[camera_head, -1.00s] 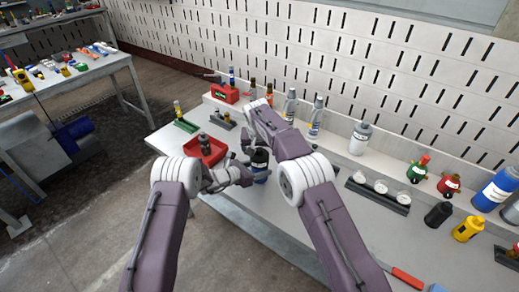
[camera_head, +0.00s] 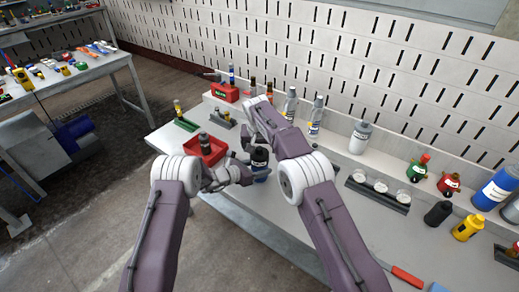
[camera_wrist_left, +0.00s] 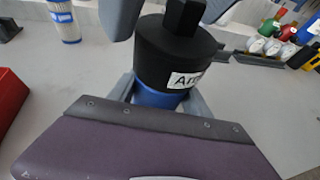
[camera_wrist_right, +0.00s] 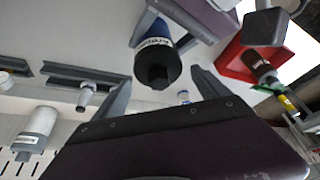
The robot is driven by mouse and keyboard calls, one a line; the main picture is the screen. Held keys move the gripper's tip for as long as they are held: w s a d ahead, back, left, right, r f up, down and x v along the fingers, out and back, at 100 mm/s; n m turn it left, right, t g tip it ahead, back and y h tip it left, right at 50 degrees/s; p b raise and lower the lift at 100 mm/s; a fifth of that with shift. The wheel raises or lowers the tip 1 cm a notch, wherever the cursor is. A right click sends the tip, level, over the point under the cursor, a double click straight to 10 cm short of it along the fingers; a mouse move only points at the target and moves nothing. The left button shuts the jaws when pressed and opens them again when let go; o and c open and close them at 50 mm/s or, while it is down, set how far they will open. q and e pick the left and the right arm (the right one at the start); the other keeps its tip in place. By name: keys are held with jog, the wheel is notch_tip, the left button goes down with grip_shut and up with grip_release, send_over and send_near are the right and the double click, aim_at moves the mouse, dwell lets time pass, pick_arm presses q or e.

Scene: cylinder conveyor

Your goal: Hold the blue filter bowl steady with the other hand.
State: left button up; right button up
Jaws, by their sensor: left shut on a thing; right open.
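The blue filter bowl (camera_wrist_left: 155,97) stands upright on the bench under a black cap (camera_wrist_left: 172,55) with a white label. In the right wrist view the bowl (camera_wrist_right: 158,30) shows beyond the cap (camera_wrist_right: 157,68). My left gripper (camera_wrist_left: 160,100) is shut on the bowl, with a grey finger on either side. My right gripper (camera_wrist_right: 160,92) is open and empty, its fingers spread above the cap. In the head view the capped bowl (camera_head: 261,158) is partly hidden by my grippers.
A red tray (camera_head: 214,157) holding a dark bottle (camera_head: 205,143) is left of the bowl. Bottles (camera_head: 291,104) and a white-capped jar (camera_head: 360,138) stand along the back. A dark rack (camera_head: 385,197) with white cups is to the right. The bench between is clear.

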jog(key=shift+r, duration=0.95)
jog(key=shift+f, duration=1.3)
jog(key=c, duration=1.5)
jog(key=o, duration=1.5)
